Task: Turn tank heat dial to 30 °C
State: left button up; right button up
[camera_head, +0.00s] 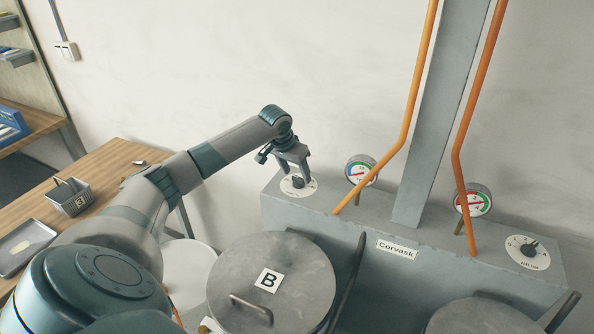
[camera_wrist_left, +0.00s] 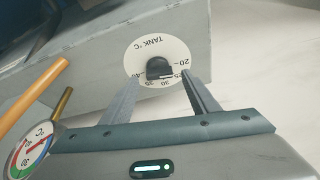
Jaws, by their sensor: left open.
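The tank heat dial (camera_head: 299,193) is a white disc on the left end of the grey housing's top. In the left wrist view the dial (camera_wrist_left: 151,52) reads "TANK °C", with marks from 20 to 40 along its lower edge. Its black knob (camera_wrist_left: 160,69) stands between my fingers; which mark it points to is too small to tell surely. My left gripper (camera_head: 294,172) reaches down over this dial. In the wrist view the left gripper (camera_wrist_left: 161,79) is open, one finger on each side of the knob, with gaps visible. My right gripper is not in view.
Two gauges (camera_head: 362,170) (camera_head: 473,201) stand beside orange pipes (camera_head: 410,110) on the grey housing (camera_head: 340,222). Another dial (camera_head: 527,251) is at its right end. A lidded pot marked B (camera_head: 245,262) stands in front. A wooden table (camera_head: 110,165) is at left.

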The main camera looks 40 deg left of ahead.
pick_arm(q)
jog(key=shift+x, duration=0.95)
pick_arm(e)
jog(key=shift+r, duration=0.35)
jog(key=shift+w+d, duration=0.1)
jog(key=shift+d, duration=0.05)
pick_arm(q)
jog(key=shift+c, duration=0.9)
jog(key=c, duration=0.9)
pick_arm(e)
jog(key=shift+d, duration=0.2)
